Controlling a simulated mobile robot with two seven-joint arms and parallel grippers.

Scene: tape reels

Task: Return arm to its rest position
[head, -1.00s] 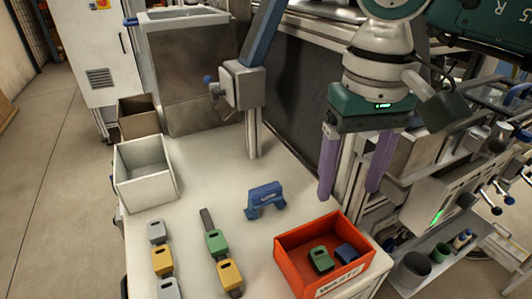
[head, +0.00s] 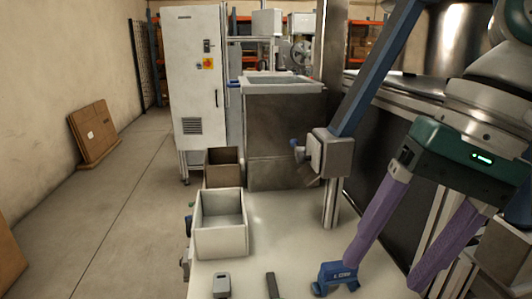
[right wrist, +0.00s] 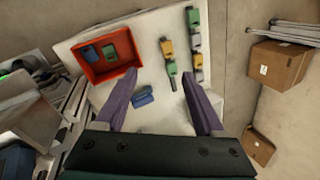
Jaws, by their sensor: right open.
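My right gripper (head: 385,268) is at the right of the head view, a green body with two purple fingers spread apart. Nothing is between its fingertips. In the right wrist view the same gripper (right wrist: 164,84) shows open above the white table (right wrist: 150,30). A blue bracket-shaped piece (head: 337,277) stands on the table, close to the left fingertip in the head view; I cannot tell how far apart they are in height. It also shows in the right wrist view (right wrist: 142,96). My left gripper is not in view.
A red bin (right wrist: 124,52) holds a green and a blue piece. Several yellow, green and grey pieces (right wrist: 170,67) lie in rows nearby. A white open box (head: 221,240) and a brown box (head: 222,168) stand at the left. A post with a grey block (head: 328,155) rises from the table.

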